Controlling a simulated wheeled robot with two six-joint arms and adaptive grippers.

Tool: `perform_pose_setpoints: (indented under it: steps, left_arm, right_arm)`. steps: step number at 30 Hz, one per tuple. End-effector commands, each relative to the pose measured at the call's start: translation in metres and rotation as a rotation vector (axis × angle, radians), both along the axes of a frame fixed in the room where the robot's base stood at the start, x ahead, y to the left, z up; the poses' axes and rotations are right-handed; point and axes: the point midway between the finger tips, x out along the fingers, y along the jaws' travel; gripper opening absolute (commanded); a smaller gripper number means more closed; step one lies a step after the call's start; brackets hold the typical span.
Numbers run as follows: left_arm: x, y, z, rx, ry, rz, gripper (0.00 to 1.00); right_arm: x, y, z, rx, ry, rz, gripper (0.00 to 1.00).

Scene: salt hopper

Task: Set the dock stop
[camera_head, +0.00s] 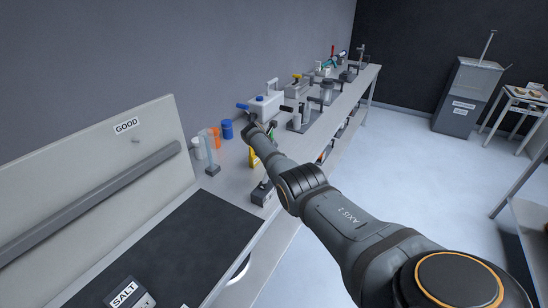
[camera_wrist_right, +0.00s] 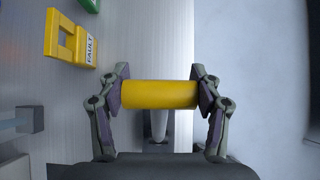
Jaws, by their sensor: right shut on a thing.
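In the wrist view a yellow cylinder (camera_wrist_right: 158,94) lies crosswise between the two fingers of my right gripper (camera_wrist_right: 158,92), which is shut on it at both ends. A grey post (camera_wrist_right: 158,122) shows just below the cylinder; whether they are joined I cannot tell. In the head view my right arm reaches from the lower right to the long bench, and its gripper end (camera_head: 251,131) is small, with the grasp itself hidden. I cannot tell which thing is the dock stop. My left gripper is not in view.
A yellow FAULT piece (camera_wrist_right: 66,42) stands beside the gripper. Blue (camera_head: 227,129) and orange (camera_head: 214,138) items stand on the bench near the GOOD board (camera_head: 150,135). The floor (camera_head: 390,165) right of the bench is clear.

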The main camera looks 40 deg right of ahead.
Motion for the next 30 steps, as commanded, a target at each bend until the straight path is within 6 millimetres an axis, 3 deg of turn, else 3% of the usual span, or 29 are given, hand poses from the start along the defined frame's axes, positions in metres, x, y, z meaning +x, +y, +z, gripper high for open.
perform_pose_setpoints:
  steps: [9,10,14,30]
  left_arm:
    - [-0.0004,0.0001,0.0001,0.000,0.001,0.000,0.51]
    - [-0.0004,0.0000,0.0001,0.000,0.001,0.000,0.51]
    - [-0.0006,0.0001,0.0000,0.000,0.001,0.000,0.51]
    - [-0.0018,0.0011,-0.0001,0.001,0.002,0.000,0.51]
  right_arm:
    - [0.0004,-0.0036,0.0028,-0.008,-0.004,-0.001,0.08]
    - [0.0004,-0.0035,0.0028,-0.008,-0.005,-0.002,0.69]
    - [0.0002,-0.0024,0.0019,-0.005,-0.003,-0.001,0.86]
    - [-0.0008,0.0040,0.0077,-0.005,-0.003,-0.002,0.89]
